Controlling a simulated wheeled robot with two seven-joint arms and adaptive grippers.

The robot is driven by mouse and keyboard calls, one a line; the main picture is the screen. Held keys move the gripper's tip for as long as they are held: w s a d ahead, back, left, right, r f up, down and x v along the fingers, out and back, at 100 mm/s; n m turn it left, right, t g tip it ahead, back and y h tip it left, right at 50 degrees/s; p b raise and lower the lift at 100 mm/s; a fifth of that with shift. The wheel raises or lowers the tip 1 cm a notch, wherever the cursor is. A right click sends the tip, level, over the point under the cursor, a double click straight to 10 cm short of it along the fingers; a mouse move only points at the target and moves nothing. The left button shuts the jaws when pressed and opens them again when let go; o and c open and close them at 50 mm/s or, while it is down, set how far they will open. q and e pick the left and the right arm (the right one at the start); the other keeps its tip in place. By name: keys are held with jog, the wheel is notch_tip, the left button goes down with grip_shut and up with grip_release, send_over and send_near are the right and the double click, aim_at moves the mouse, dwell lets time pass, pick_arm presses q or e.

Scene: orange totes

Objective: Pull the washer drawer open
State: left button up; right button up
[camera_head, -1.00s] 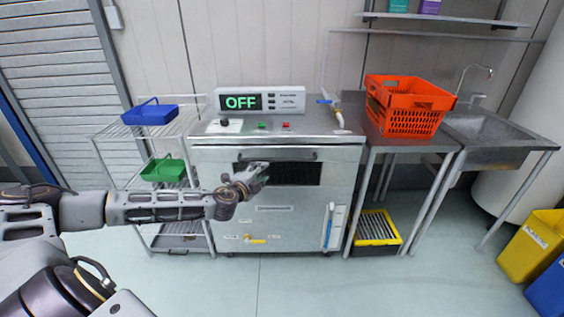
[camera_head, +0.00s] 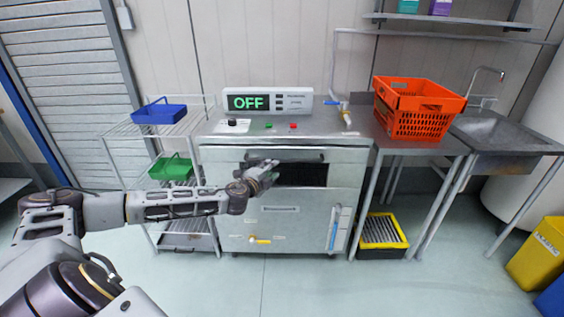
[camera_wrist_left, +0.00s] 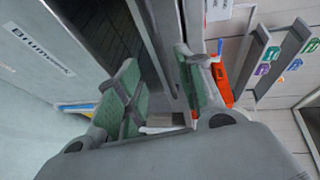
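The washer (camera_head: 283,225) is a steel cabinet with a front drawer. A horizontal bar handle (camera_head: 308,156) runs along its top, above a dark window (camera_head: 305,174). My left gripper (camera_head: 272,170) is at the washer front, just below the handle, and covers part of the window. In the left wrist view its two fingers (camera_wrist_left: 165,90) are apart. A grey bar (camera_wrist_left: 158,40), seemingly the handle, runs between them, nearer the right-hand finger. I cannot tell whether they touch it. The drawer looks closed. My right gripper is not in view.
A display reading OFF (camera_head: 268,101) stands on the washer top. A wire rack (camera_head: 122,130) with blue and green trays is at left. An orange tote (camera_head: 418,108) sits on the steel table at right, beside a sink (camera_head: 510,130). The floor in front is clear.

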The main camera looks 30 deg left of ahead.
aim_at(281, 161)
pick_arm(q)
jog(key=shift+x, duration=4.3)
jog(key=shift+b+x, duration=0.3)
jog(key=shift+x, duration=0.9)
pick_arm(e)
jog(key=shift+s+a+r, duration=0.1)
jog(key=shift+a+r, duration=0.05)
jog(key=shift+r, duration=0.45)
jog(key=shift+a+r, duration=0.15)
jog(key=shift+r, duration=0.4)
pick_arm(q)
jog(key=shift+f, duration=0.1)
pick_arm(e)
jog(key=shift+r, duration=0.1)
pick_arm(q)
jog(key=shift+d, duration=0.1)
jog(key=shift+c, duration=0.6)
grip_shut()
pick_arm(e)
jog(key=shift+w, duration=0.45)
